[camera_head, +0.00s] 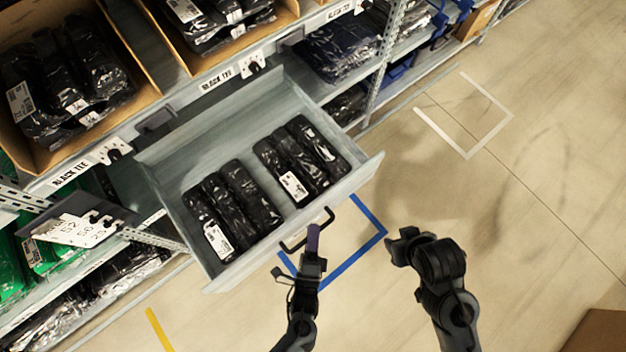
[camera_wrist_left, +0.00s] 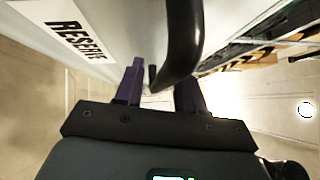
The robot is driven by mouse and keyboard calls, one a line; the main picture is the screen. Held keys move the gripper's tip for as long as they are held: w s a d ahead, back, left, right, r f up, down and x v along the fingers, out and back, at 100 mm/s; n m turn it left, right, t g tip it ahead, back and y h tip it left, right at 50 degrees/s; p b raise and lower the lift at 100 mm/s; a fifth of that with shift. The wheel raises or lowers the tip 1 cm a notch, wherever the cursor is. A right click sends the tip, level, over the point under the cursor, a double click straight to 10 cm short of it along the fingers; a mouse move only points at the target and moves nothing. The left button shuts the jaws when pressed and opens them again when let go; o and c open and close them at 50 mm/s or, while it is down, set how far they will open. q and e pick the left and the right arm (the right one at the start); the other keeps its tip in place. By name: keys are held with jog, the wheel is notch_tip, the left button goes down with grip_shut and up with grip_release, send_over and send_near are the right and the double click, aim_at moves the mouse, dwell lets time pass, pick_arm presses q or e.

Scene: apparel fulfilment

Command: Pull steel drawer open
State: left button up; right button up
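The grey steel drawer (camera_head: 362,175) is pulled well out of the shelf rack in the head view, with black plastic-wrapped garments (camera_head: 232,208) in two groups inside. Its dark handle (camera_head: 296,246) is on the front face and also shows large in the left wrist view (camera_wrist_left: 183,45). My left gripper (camera_head: 313,238) is at the handle. In the left wrist view its purple fingers (camera_wrist_left: 158,92) stand apart, with the handle between and in front of them. A gap shows beside the left finger. My right gripper (camera_head: 403,247) is off to the right, away from the drawer; its fingers are unclear.
Cardboard bins (camera_head: 120,55) of black garments sit on the shelf above. A card holder with white tags (camera_head: 75,230) juts out at left. Blue tape (camera_head: 350,262) marks the floor under the drawer. The floor at right is mostly clear, with a brown box (camera_head: 600,335) at the corner.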

pick_arm(q)
jog(key=v, duration=1)
jog(key=shift+s+p, duration=0.35)
jog(key=shift+p, duration=0.05)
jog(key=shift+a, duration=0.1)
